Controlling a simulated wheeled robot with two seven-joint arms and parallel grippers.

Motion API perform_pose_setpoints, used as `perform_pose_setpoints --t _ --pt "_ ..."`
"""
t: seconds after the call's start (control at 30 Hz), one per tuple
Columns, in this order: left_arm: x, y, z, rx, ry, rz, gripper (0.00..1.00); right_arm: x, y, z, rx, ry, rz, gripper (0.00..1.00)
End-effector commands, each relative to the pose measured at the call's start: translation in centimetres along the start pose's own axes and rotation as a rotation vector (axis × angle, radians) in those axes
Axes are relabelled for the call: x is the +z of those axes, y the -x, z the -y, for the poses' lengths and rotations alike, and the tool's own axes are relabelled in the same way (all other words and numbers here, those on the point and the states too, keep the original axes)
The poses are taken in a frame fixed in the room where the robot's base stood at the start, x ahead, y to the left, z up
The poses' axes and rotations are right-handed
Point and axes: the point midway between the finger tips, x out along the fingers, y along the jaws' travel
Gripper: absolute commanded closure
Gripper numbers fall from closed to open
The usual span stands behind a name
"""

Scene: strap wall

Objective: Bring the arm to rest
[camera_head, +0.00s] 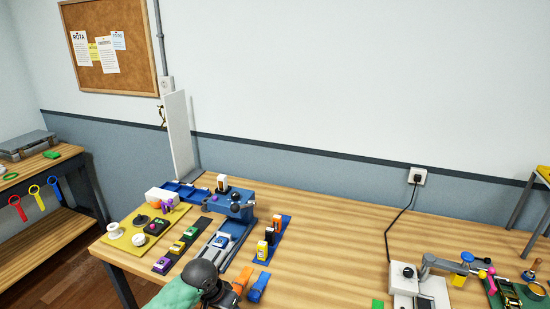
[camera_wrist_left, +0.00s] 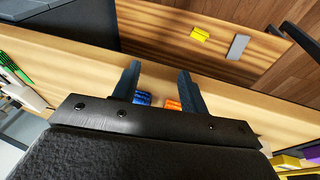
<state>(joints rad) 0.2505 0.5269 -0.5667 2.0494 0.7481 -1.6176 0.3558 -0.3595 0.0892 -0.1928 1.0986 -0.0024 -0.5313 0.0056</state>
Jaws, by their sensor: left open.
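My left gripper (camera_wrist_left: 157,80) is open, with its two dark fingers apart in the left wrist view. Nothing is held between them. In the head view my left arm, green with a dark wrist (camera_head: 203,277), comes in at the bottom over the front edge of the workbench (camera_head: 325,245). An orange piece (camera_wrist_left: 173,104) and a blue piece (camera_wrist_left: 142,98) show beyond the gripper body. In the head view the orange strap piece (camera_head: 243,280) and the blue one (camera_head: 258,288) lie just right of the wrist. My right gripper is not in view.
A blue vise-like fixture (camera_head: 233,204) and a yellow tray (camera_head: 120,242) with spools stand behind and left of the wrist. A white device (camera_head: 405,280) with a jointed arm stands at the right. The bench middle is clear.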

Motion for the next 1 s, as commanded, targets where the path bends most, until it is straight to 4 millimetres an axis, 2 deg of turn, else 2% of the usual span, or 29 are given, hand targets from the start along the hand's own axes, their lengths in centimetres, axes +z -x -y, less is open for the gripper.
perform_pose_setpoints --t 0.13,0.4,0.67,1.0 --pt "2.6 -1.0 -2.0 0.005 -0.005 -0.035 0.57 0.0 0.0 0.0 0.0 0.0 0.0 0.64" --pt "7.6 -1.7 -4.1 -0.023 0.012 -0.098 0.57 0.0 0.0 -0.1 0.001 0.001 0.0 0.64" --pt "13.2 -1.4 -4.8 -0.084 0.061 -0.136 0.57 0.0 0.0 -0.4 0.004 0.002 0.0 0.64" --pt "20.9 0.2 -4.0 -0.201 0.141 -0.135 0.57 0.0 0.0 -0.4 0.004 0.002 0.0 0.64"
